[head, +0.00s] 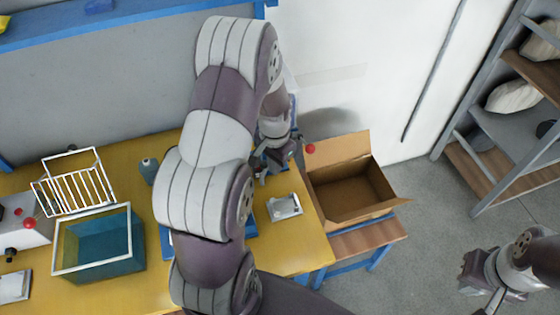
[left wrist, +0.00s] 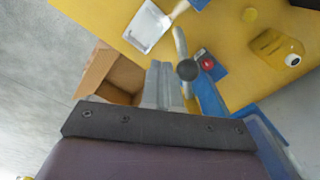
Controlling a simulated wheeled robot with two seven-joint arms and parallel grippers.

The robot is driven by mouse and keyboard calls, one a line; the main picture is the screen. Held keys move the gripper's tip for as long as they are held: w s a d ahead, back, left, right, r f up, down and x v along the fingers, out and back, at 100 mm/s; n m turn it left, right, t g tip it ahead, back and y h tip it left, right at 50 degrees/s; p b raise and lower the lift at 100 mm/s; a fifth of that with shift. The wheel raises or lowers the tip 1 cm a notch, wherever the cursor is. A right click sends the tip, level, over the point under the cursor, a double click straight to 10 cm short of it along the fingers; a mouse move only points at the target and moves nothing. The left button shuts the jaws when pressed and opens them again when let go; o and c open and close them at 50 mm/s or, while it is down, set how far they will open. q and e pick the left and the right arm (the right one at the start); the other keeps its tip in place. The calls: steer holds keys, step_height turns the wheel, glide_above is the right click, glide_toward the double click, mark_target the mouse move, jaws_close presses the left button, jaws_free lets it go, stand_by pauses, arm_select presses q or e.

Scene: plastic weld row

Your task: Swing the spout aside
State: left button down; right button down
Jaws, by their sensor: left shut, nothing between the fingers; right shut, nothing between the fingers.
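In the left wrist view, a curved pale grey tube (left wrist: 180,42), which looks like the spout, rises over the yellow table by a dark round knob (left wrist: 188,70). A red button or knob (left wrist: 208,65) is just right of it on a blue part. My left gripper (left wrist: 166,80) is shut and empty, its fingers close beside the tube; whether they touch it I cannot tell. In the head view my left gripper (head: 263,170) is low at the table's right end, and my arm hides most of the spout. My right gripper (head: 480,284) is shut and empty, away at lower right.
An open cardboard box (head: 350,195) stands on a brown-topped stand right of the yellow table (head: 300,255). A teal bin (head: 105,245) and white wire rack (head: 78,184) are at left. Shelves (head: 490,120) stand at right.

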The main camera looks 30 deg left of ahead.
arm_select(q)
steer(key=shift+s+a, duration=0.3)
steer(key=shift+a, duration=0.2)
